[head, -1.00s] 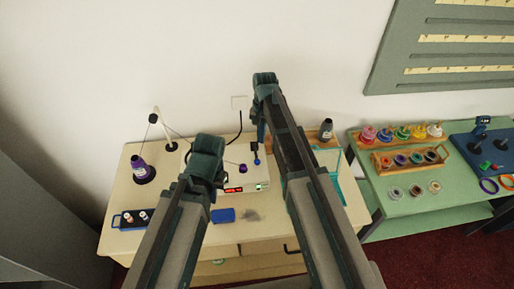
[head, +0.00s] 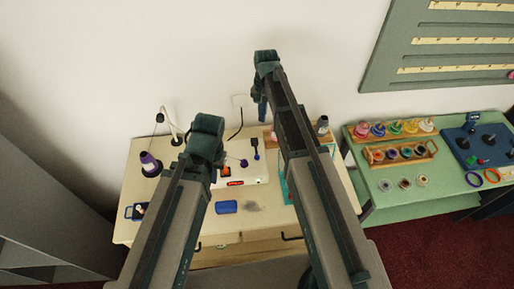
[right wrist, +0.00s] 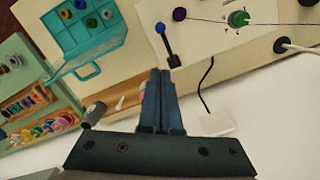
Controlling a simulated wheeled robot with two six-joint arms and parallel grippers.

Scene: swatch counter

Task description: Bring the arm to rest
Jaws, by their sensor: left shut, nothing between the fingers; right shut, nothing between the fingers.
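In the head view both my arms reach up over the counter (head: 140,220). My left gripper (head: 213,175) is mostly hidden behind its own wrist, above the white device (head: 253,176). My right gripper (head: 262,108) hangs fingers down in front of the wall, beyond the device. In the right wrist view its two fingers (right wrist: 158,82) are pressed together with nothing between them.
A teal caddy (right wrist: 85,35) is near the right gripper. A green table (head: 368,182) with several ink pots stands at right.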

